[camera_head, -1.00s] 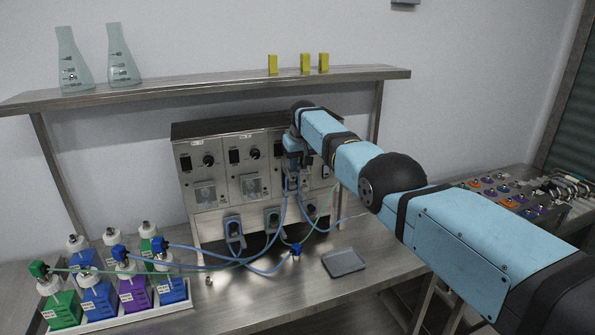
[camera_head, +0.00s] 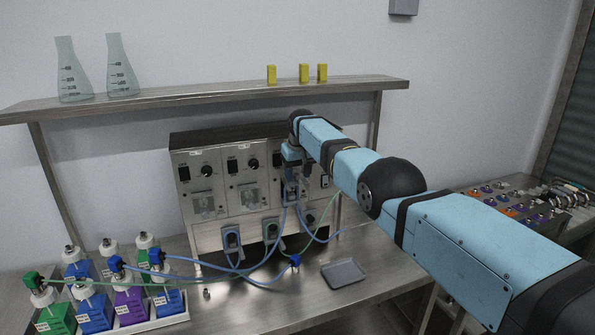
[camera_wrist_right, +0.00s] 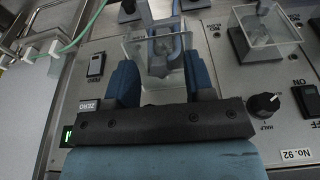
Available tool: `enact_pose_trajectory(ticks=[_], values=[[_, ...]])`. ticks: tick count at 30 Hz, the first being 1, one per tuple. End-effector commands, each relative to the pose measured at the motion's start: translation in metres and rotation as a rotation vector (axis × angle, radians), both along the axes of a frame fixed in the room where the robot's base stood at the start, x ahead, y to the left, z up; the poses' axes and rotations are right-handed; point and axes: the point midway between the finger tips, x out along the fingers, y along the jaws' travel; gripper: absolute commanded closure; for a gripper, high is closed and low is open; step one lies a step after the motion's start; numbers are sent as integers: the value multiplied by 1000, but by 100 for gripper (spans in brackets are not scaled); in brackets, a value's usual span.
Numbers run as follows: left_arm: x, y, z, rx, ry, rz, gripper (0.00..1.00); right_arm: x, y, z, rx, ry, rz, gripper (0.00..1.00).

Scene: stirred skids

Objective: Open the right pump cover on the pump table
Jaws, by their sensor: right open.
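The pump unit (camera_head: 222,166) is a steel panel with dials, switches and clear box-like pump covers, standing at the back of the steel pump table (camera_head: 262,307). The left cover (camera_head: 204,204) and middle cover (camera_head: 250,194) show in the head view. The right one is mostly hidden behind my right gripper (camera_head: 291,188). In the right wrist view, my right gripper (camera_wrist_right: 162,76) is open, its two blue fingers on either side of the clear right pump cover (camera_wrist_right: 135,50). I cannot tell whether they touch it. My left gripper is out of view.
Blue and green tubes (camera_head: 240,272) run from the pumps to a tray of capped bottles (camera_head: 130,301) at the left. A small grey dish (camera_head: 343,273) lies right of the tubes. A shelf (camera_head: 200,92) with flasks and yellow blocks spans above the unit.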

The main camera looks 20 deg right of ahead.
Motion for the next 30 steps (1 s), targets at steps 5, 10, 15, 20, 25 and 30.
enact_pose_trajectory(ticks=[5,10,15,20,25,30], values=[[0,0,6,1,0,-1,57,-1,0,7,0,0,0,51],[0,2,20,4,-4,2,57,-4,0,24,0,0,0,51],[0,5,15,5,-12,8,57,-12,0,55,0,-6,0,51],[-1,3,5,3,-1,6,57,-19,0,91,0,-5,0,51],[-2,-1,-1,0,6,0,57,-26,-1,119,0,-3,0,51],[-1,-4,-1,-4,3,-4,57,-29,-1,133,0,-2,0,51]])
